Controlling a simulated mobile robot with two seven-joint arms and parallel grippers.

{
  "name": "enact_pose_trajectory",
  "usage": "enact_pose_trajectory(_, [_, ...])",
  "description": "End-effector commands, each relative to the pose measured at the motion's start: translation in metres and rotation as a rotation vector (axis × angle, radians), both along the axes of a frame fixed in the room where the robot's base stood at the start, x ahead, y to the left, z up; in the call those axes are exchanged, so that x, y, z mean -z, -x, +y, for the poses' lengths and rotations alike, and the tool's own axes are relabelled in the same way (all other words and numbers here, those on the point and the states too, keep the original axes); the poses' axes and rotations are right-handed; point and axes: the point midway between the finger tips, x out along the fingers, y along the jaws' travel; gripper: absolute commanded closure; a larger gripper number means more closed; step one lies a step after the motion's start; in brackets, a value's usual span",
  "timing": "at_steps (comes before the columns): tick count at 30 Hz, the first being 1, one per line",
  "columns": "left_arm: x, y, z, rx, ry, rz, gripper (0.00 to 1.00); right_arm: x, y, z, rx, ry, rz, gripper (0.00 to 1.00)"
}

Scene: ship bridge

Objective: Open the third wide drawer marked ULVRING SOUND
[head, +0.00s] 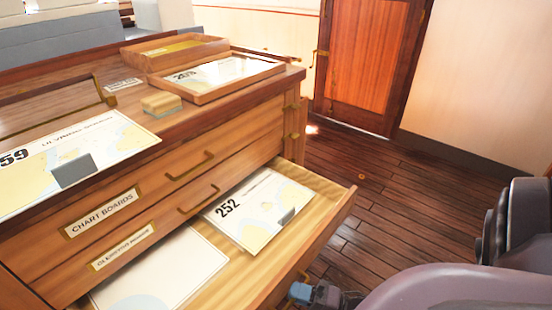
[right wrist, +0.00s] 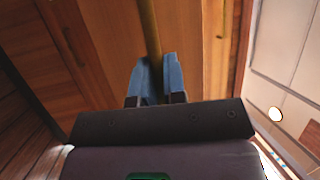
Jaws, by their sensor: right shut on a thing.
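A wide drawer (head: 325,207) stands pulled out of the wooden chart cabinet in the head view, below two closed drawers. Its front label is hidden from me. A chart marked 252 (head: 262,208) and a blank pale sheet (head: 165,272) lie in it. My right gripper (head: 300,292) is at the outer side of the drawer's front, low in the head view. In the right wrist view its blue fingers (right wrist: 156,78) are shut on a brass bar handle (right wrist: 150,30). My left gripper is not in view.
The closed drawers bear a CHART BOARDS label (head: 100,213) and a label too small to read surely (head: 122,247). A framed chart (head: 225,75), a wooden tray (head: 172,50) and a small block (head: 161,104) are on the top. Plank floor (head: 405,185) is clear towards the door (head: 370,55).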

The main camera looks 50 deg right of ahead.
Motion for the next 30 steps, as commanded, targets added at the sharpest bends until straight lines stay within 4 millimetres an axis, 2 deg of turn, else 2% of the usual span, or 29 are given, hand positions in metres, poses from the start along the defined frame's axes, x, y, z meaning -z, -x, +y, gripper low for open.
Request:
enact_pose_trajectory(1, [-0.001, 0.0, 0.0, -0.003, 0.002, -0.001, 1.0, -0.001, 0.012, -0.001, -0.002, 0.001, 0.001, 1.0])
enact_pose_trajectory(6, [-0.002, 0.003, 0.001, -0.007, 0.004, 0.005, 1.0, 0.0, 0.04, -0.002, -0.002, 0.002, 0.0, 1.0])
enact_pose_trajectory(12, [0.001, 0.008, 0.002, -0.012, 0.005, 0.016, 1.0, 0.0, 0.06, -0.002, -0.003, 0.001, 0.001, 1.0])
enact_pose_trajectory(27, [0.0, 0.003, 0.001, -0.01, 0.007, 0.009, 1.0, 0.0, 0.066, -0.002, -0.002, 0.001, 0.0, 1.0])
enact_pose_trajectory(28, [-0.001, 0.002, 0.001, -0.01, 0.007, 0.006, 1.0, 0.0, 0.066, -0.002, -0.002, 0.001, 0.0, 0.87])
enact_pose_trajectory(30, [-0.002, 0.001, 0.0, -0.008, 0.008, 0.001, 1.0, 0.0, 0.066, -0.002, -0.002, 0.001, 0.0, 0.76])
